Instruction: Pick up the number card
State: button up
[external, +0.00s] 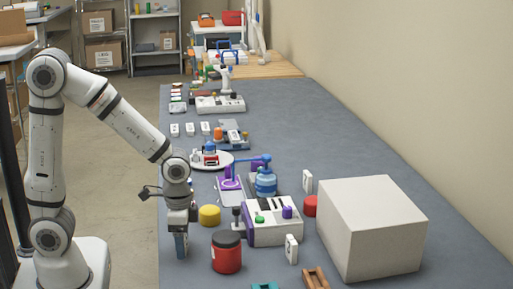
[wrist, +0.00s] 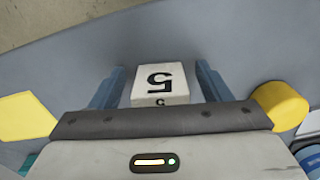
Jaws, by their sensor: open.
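A white number card (wrist: 160,85) with a black 5 on its top and a smaller 5 on its near face shows in the wrist view. It sits between the two blue-grey fingers of my gripper (wrist: 158,76), with visible gaps on both sides. My gripper is open and not closed on it. In the external view my gripper (external: 181,243) points down at the left edge of the grey table, and I cannot make out this card there. Other white number cards stand upright, one near the front (external: 291,249) and one farther back (external: 307,182).
A yellow cylinder (external: 209,215) stands just right of my gripper. A red jar with a black lid (external: 227,253), a white device with coloured knobs (external: 272,226) and a big white box (external: 370,230) crowd the right side. Bare floor lies left of the table.

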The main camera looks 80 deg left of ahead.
jog(key=shift+f, duration=0.1)
jog(key=c, duration=1.1)
